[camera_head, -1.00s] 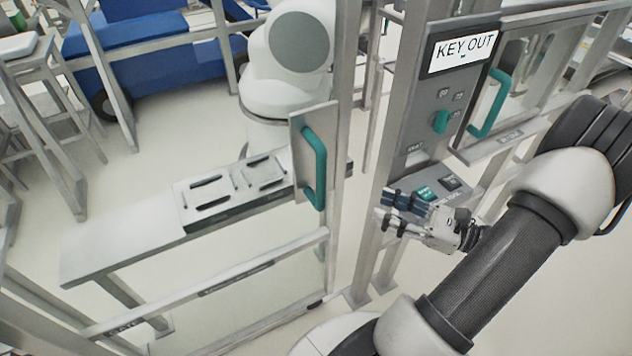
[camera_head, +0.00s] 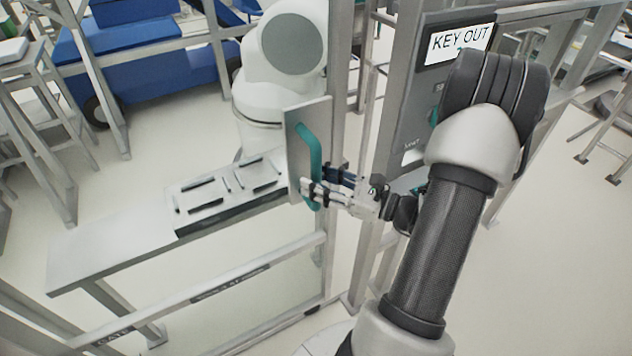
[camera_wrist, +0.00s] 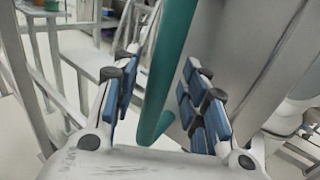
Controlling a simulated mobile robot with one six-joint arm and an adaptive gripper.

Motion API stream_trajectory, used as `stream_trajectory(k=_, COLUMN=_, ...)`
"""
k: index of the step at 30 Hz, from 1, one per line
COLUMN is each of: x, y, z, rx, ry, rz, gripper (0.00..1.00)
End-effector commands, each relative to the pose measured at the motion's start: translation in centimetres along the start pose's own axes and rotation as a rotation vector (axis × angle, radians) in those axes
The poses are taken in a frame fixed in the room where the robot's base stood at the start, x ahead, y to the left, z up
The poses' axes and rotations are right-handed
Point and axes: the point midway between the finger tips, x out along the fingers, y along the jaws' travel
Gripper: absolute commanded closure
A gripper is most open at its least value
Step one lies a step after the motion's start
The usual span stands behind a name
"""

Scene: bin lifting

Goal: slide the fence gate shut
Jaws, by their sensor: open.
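The fence gate (camera_head: 262,269) is a low metal frame with an upright grey plate (camera_head: 299,149). On the plate is a green handle (camera_head: 314,158). My gripper (camera_head: 318,187) is at the lower part of the handle. In the wrist view the green handle (camera_wrist: 168,75) runs between the two blue-padded fingers of my gripper (camera_wrist: 160,95). The fingers are open, with space on both sides of the handle. A gap shows between the gate's plate and the fence post (camera_head: 378,190) on the right.
A control panel (camera_head: 412,110) with a "KEY OUT" display stands on the fence to the right, partly hidden by my arm. A grey table (camera_head: 110,243) with a slotted fixture (camera_head: 232,184) and a white robot (camera_head: 262,105) stand behind the gate.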

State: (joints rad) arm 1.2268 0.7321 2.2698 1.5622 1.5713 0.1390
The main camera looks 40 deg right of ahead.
Motion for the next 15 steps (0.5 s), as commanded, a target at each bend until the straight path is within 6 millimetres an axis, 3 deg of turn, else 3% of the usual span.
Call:
stream_trajectory(k=11, x=0.85, y=0.02, z=0.02, rx=0.001, ry=0.000, rz=0.000, gripper=0.60)
stream_trajectory(k=15, x=0.84, y=0.03, z=0.02, rx=0.001, ry=0.000, rz=0.000, gripper=0.67)
